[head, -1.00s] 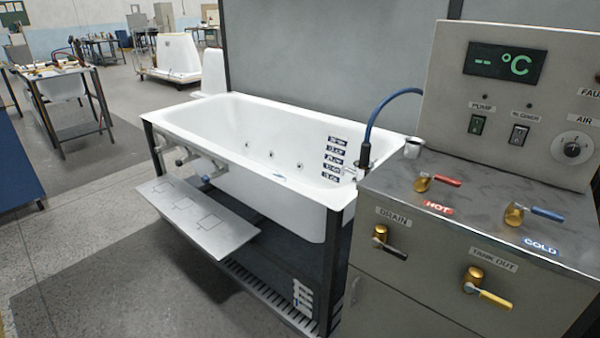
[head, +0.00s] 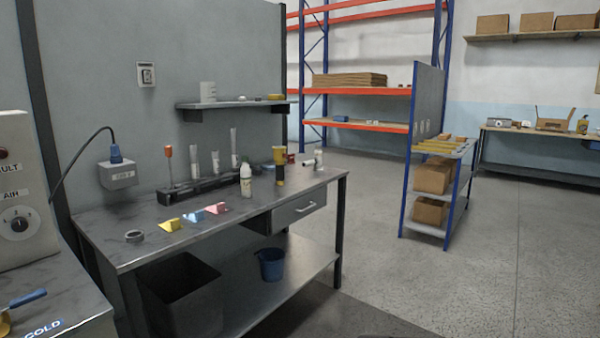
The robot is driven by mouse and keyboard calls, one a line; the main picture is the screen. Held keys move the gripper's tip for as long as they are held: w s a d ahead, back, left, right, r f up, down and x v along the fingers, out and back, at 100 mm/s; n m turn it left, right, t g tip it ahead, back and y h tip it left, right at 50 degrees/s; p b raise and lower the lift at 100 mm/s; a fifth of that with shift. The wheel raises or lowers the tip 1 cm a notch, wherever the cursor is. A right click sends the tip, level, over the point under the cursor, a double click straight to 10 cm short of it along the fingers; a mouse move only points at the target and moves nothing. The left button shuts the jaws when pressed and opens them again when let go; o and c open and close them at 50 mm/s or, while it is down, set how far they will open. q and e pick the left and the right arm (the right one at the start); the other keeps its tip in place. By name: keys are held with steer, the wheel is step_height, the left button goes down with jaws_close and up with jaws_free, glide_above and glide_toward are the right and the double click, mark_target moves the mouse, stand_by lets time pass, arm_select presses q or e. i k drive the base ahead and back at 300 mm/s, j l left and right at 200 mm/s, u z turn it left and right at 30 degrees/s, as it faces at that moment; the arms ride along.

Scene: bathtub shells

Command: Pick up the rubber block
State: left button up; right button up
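Neither of my grippers shows in the head view. Three small coloured pieces lie in a row on the metal workbench (head: 110,232): a yellow piece (head: 170,225), a blue and white piece (head: 194,216) and a pink piece (head: 216,208). They look wedge-like or block-like. I cannot tell from this distance which thing, if any, is the rubber block. A grey ring-shaped part (head: 134,236) lies left of them near the front edge.
A dark rack (head: 200,187) with upright tubes, a white bottle (head: 246,180) and a yellow-black torch-like item (head: 279,166) stand on the bench. A dark bin (head: 180,290) and blue bucket (head: 271,264) are below. A control panel (head: 18,190) borders the left.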

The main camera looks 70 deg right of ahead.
mark_target(255, 171)
steer(key=z, duration=1.7)
